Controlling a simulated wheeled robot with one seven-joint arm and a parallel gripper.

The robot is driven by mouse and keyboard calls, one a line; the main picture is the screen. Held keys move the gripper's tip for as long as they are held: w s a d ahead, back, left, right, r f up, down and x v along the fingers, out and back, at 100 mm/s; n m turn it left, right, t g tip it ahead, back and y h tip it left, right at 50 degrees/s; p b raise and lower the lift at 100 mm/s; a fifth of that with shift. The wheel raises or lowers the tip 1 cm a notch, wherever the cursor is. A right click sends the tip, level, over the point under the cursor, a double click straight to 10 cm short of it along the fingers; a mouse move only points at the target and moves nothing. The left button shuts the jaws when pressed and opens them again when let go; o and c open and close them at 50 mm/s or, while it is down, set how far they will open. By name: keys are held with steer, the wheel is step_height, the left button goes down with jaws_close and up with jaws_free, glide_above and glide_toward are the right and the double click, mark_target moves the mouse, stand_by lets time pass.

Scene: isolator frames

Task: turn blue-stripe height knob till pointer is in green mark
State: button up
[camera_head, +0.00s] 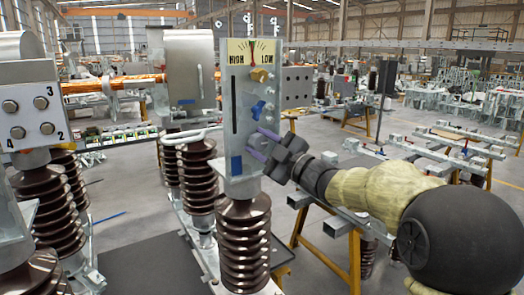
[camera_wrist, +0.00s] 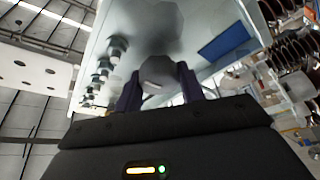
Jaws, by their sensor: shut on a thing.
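An upright grey panel (camera_head: 235,130) carries a yellow HIGH–LOW scale (camera_head: 238,58) at its top. A blue stripe (camera_head: 236,165) lies low on the panel front and shows in the wrist view (camera_wrist: 224,40). My gripper (camera_head: 255,141) reaches the panel's lower right side. In the wrist view its dark purple fingers (camera_wrist: 160,92) are shut on a grey faceted knob (camera_wrist: 158,76).
A brass knob (camera_head: 262,75) and a blue knob (camera_head: 257,110) sit above my gripper on the panel's side. A brown ribbed insulator (camera_head: 245,245) carries the panel. More insulators and a numbered box (camera_head: 30,118) stand at left.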

steer(key=shift+f+m, duration=0.1)
steer(key=shift+m, duration=0.4)
steer(key=o, duration=1)
steer(key=shift+d, duration=0.1)
steer(key=b+v, duration=0.6)
steer(key=v, duration=1.1)
steer(key=shift+s+f, duration=0.2)
